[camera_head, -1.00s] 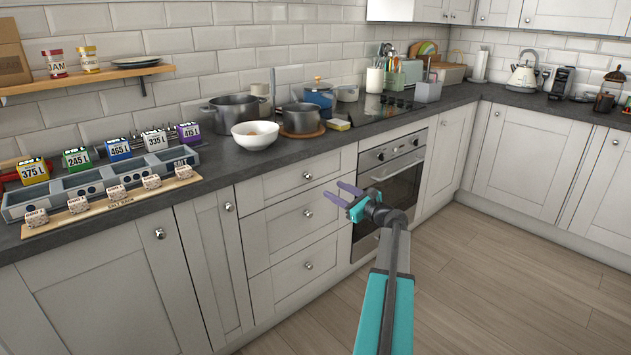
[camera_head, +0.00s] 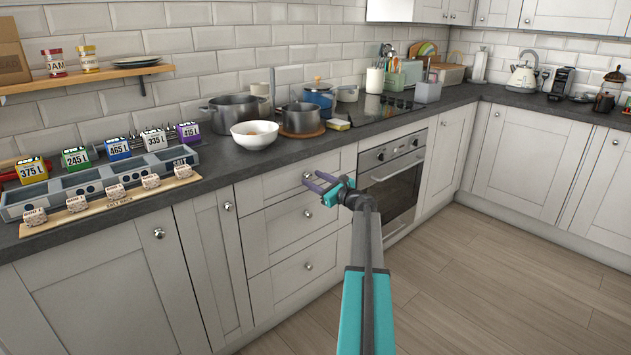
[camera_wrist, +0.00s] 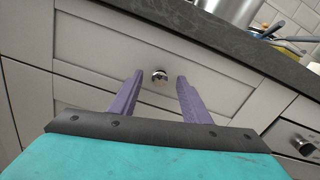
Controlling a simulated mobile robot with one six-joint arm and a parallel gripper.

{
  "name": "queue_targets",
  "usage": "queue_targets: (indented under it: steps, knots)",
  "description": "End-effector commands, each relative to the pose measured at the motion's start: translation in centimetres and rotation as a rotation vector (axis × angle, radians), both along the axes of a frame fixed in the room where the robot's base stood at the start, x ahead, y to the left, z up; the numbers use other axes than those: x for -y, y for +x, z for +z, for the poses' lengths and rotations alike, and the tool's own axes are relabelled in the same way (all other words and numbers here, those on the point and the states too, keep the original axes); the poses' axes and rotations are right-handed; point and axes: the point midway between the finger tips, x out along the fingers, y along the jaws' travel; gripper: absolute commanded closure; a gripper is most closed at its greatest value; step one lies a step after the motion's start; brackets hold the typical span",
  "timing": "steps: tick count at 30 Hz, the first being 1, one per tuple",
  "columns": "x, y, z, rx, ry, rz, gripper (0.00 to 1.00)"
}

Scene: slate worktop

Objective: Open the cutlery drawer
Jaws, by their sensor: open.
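The top drawer (camera_head: 272,184) of the white three-drawer stack is shut, flush with the cabinet front under the worktop. I take it as the cutlery drawer, though no label shows. Its round metal knob (camera_head: 307,177) is partly behind my fingers. My gripper (camera_head: 313,180) is open, with two purple fingers pointing at the drawer front. In the wrist view the knob (camera_wrist: 159,75) appears between the fingertips, one on each side, and neither visibly touches it. The drawer front (camera_wrist: 105,42) fills the space beyond the fingers.
Two lower drawers (camera_head: 290,235) with knobs sit below, shut. The oven (camera_head: 392,175) with its bar handle is to the right. A white bowl (camera_head: 255,134) and pots stand on the dark worktop (camera_head: 225,168) above. The floor in front is clear.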

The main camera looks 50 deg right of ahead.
Motion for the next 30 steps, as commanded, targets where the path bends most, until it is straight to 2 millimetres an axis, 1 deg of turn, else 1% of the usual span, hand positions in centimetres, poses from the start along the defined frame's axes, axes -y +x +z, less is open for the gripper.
queue_targets:
  steps: [10,14,15,18,20,21,22,30]
  knots:
    - [0.0,0.2,0.0,0.0,0.0,0.0,0.57]
    - [0.0,0.2,0.0,0.0,0.0,0.001,0.79]
    - [0.0,0.2,0.0,0.0,0.0,0.001,0.86]
    - [0.0,0.2,0.0,0.0,0.0,0.001,1.0]
    - [0.0,0.2,0.0,0.0,0.0,0.001,1.0]
    - [1.0,0.2,0.0,0.0,0.0,-0.002,1.0]
    - [0.5,0.2,0.0,0.0,0.0,-0.001,1.0]
    - [-0.5,-0.1,0.0,0.0,0.0,0.005,1.0]
